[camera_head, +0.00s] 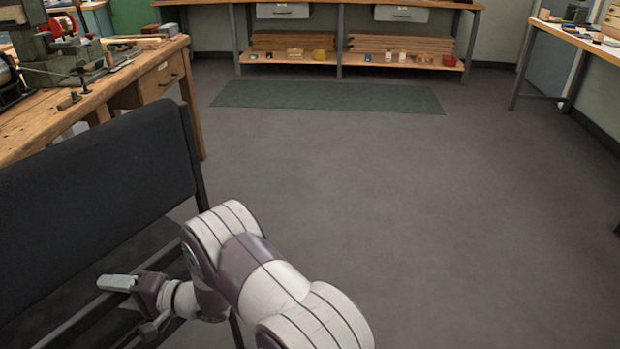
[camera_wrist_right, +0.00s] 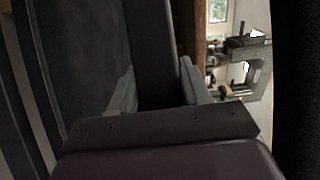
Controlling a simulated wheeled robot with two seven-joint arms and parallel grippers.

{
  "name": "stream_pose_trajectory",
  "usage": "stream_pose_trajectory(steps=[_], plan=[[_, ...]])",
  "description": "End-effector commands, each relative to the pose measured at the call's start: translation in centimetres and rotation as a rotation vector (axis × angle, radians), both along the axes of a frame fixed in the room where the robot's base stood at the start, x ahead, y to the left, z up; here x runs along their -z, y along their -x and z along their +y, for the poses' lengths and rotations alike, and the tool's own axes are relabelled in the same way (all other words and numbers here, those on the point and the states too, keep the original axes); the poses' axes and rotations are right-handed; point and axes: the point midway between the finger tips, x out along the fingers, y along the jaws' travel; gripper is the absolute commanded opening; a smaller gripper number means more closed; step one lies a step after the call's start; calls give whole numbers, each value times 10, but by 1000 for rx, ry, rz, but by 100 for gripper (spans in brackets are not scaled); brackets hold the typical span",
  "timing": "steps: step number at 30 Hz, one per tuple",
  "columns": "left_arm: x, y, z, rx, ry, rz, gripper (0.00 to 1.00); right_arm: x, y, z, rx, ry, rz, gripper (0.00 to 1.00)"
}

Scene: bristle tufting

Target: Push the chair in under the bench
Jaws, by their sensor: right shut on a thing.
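The chair (camera_head: 95,200) is at the lower left of the head view, with a wide dark backrest and a dark frame. It stands in front of the wooden bench (camera_head: 160,80), and its backrest hides part of the bench's front. My right gripper (camera_head: 128,308) is low behind the backrest, at the chair's frame. In the right wrist view the right gripper (camera_wrist_right: 157,82) has a dark bar of the chair (camera_wrist_right: 155,45) between its two fingers and is shut on it. The chair's seat and legs are mostly hidden. My left gripper is out of view.
Green and grey machines (camera_head: 70,55) stand on the bench. A green mat (camera_head: 325,97) lies on the floor before a long shelf table (camera_head: 350,60) at the back. Another table (camera_head: 575,35) is at the right. The grey floor (camera_head: 430,210) in the middle and right is clear.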

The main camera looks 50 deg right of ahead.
Motion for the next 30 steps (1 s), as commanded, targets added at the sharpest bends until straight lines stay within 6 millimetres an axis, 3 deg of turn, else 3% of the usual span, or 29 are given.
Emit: stream_pose_trajectory(steps=[2,3,5,20,30], plan=[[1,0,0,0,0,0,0,4,-1,-2,10,0,11,0],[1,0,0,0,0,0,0,3,-1,-3,11,0,11,50],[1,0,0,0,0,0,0,3,-1,-3,12,-1,8,70],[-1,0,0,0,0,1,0,-3,-2,-5,13,-3,-3,72],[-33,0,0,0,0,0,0,-7,48,-45,17,-6,-1,72]])
